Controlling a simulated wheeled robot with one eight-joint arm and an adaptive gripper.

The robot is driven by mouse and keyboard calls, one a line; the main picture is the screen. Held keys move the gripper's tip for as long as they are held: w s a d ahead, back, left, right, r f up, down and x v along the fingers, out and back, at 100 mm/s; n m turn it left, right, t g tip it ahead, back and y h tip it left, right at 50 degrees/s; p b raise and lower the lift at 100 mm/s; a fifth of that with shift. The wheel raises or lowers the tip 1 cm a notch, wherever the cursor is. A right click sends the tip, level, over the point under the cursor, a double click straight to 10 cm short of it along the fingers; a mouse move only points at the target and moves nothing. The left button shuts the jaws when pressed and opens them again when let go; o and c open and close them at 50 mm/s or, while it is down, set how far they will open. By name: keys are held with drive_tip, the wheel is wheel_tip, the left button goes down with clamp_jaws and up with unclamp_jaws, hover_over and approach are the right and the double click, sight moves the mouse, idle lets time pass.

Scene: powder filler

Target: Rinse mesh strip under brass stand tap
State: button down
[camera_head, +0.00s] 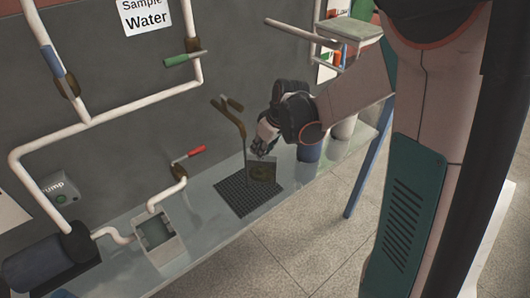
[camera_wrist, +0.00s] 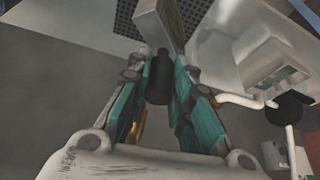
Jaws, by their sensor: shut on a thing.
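My gripper (camera_head: 264,143) is over the bench beside the brass stand tap (camera_head: 241,128) and points down. In the wrist view its teal fingers (camera_wrist: 160,80) are closed around a dark cylindrical grip, with a flat, pale-edged strip beyond it. This looks like the mesh strip (camera_wrist: 172,22). In the head view the mesh strip (camera_head: 263,173) is a dark, framed panel just below my gripper, close to the tap's post. Its mesh is too small to make out. A bit of brass (camera_wrist: 137,126) shows behind the left finger, perhaps the tap. I cannot tell whether water runs.
A black grid (camera_head: 235,199) lies on the glassy bench under the strip. A small square basin (camera_head: 155,237) and a red-handled valve (camera_head: 188,155) are to the left. A dark blue pump (camera_head: 38,263) stands further left. A blue-based container (camera_head: 309,152) is right of my gripper.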

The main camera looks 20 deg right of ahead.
drive_tip(key=w+f+b, duration=0.1)
drive_tip(key=w, duration=0.6)
drive_tip(key=shift+f, duration=0.25)
drive_tip(key=shift+d, duration=0.2)
idle(0.5)
drive_tip(key=shift+d+b, duration=0.35)
drive_tip(key=shift+d, duration=0.1)
drive_tip(key=shift+a, duration=0.15)
drive_tip(key=shift+a, duration=0.45)
drive_tip(key=shift+d, duration=0.15)
drive_tip(key=shift+d, duration=0.45)
drive_tip(key=shift+a+b, duration=0.15)
drive_tip(key=shift+b, duration=0.15)
